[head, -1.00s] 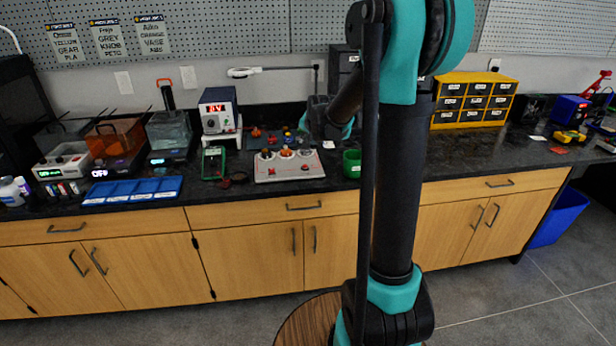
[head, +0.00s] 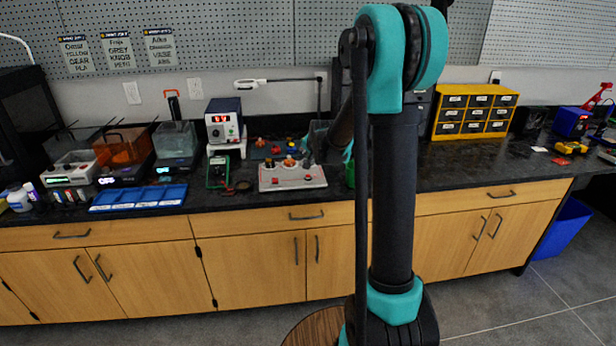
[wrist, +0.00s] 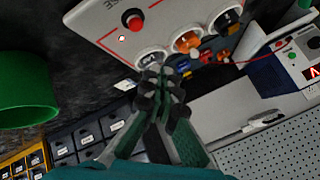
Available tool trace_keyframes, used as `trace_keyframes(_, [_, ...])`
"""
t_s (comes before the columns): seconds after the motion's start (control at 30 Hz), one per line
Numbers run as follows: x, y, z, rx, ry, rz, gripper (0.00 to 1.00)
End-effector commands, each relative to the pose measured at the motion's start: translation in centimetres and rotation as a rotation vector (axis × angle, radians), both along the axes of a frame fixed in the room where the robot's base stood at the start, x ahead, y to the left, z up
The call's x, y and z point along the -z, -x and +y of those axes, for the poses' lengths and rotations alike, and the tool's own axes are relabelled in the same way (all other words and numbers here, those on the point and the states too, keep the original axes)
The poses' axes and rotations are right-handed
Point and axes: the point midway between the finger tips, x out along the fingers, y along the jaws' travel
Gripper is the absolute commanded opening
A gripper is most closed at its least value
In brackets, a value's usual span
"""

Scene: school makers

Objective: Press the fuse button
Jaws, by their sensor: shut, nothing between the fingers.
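A light grey control panel (head: 268,184) lies on the dark bench and fills the upper middle of the wrist view (wrist: 98,15). Which control is the fuse button I cannot read. Several round white-rimmed mounts line one edge, one holding an orange part (wrist: 187,40) and one a dark blue part (wrist: 228,18). My gripper (wrist: 160,78) is shut and empty, its tips close by the end mount (wrist: 150,56), partly covering it; contact cannot be told. In the head view my gripper (head: 312,158) is at the panel's right end.
A green cup (wrist: 25,90) stands beside the panel. A power supply (head: 223,122) with red digits, a green multimeter (head: 218,171) and a blue tray (head: 138,197) are to the left. Yellow drawers (head: 476,110) stand at the right, with bare bench in front of them.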

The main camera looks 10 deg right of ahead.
Motion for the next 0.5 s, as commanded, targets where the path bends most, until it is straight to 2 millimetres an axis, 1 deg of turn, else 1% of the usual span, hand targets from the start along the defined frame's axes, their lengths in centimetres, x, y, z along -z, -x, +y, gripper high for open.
trace_keyframes(0.03, [0.7,-0.1,0.0,0.000,0.000,0.000,0.00])
trace_keyframes(0.2, [2.8,0.0,0.0,0.000,0.000,0.000,0.00])
trace_keyframes(0.33, [3.9,0.0,0.0,0.000,0.000,0.000,0.00])
trace_keyframes(0.5, [4.6,0.0,0.0,0.000,0.000,0.000,0.00])
